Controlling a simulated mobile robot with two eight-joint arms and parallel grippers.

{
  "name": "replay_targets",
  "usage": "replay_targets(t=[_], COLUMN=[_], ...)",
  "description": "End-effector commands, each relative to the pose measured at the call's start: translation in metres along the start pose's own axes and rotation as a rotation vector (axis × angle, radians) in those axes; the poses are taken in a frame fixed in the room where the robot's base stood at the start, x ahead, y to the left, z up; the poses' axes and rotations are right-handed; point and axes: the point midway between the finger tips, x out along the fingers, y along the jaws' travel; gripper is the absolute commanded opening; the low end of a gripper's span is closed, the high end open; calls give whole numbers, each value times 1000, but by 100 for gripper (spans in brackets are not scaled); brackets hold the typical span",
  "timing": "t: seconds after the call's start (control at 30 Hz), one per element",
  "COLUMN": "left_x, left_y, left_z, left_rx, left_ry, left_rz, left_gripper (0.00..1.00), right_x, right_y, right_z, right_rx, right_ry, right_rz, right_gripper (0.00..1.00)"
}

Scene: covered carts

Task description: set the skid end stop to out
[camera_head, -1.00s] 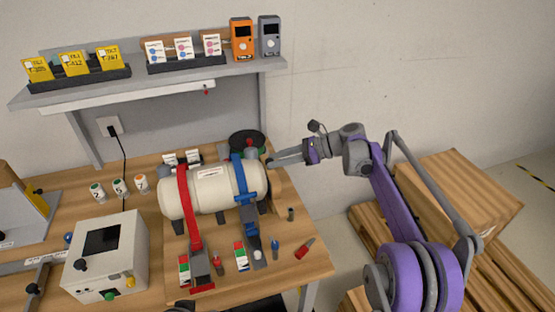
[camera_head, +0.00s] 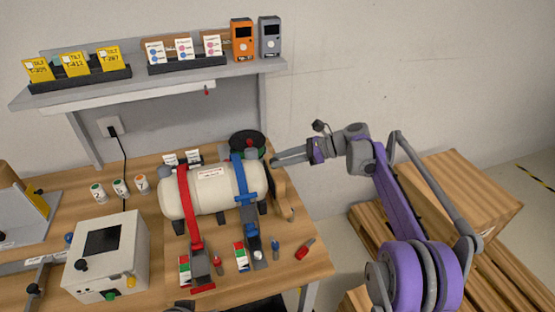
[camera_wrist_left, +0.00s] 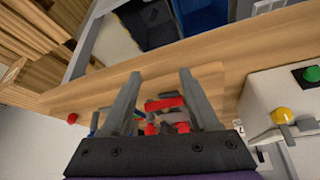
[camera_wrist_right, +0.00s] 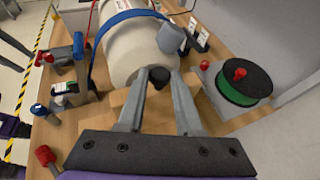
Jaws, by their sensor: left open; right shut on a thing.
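The white tank (camera_head: 215,190) lies on the bench skid, held by a red strap (camera_head: 187,205) and a blue strap (camera_head: 246,190). A wooden end stop (camera_head: 280,190) stands at the tank's right end, slanting toward the front right. My right gripper (camera_head: 272,162) is at its upper end. In the right wrist view my right gripper (camera_wrist_right: 160,80) is closed around a black knob (camera_wrist_right: 160,77) near the tank end. My left gripper (camera_wrist_left: 158,75) is open and empty in the left wrist view, above the bench edge, with a red strap part (camera_wrist_left: 165,104) beyond it.
A green reel (camera_wrist_right: 240,85) with a red knob sits beside the tank end. A white control box (camera_head: 108,255) stands at the left. Small tools lie along the front, including a red-handled one (camera_head: 305,249). Wooden pallets (camera_head: 440,205) are on the floor to the right.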

Motion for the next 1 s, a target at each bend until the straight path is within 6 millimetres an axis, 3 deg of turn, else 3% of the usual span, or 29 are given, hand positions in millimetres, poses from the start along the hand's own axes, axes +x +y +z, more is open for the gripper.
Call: replay_targets(t=[0.2,0.47,0.5,0.53,0.87,1.0], left_x=[-8,-7,-7,-7,-7,-6], left_y=[0,0,0,0,0,0], left_z=[-8,-7,-7,-7,-7,-7], left_rx=[0,0,0,0,0,0], left_ry=[7,6,6,6,6,6], left_rz=[0,0,0,0,0,0], left_gripper=[61,61,61,61,61,61], right_x=[-33,-33,-33,-33,-34,-49], right_y=[-15,-15,-15,-15,-14,-15], right_z=[-10,-12,-12,-12,-13,-14], right_rx=[-1,-1,-1,-1,0,1], right_ry=[0,-1,-1,-1,0,1], right_rz=[-3,-2,-1,-1,-1,-4], right_gripper=[0,0,39,45,46,46])
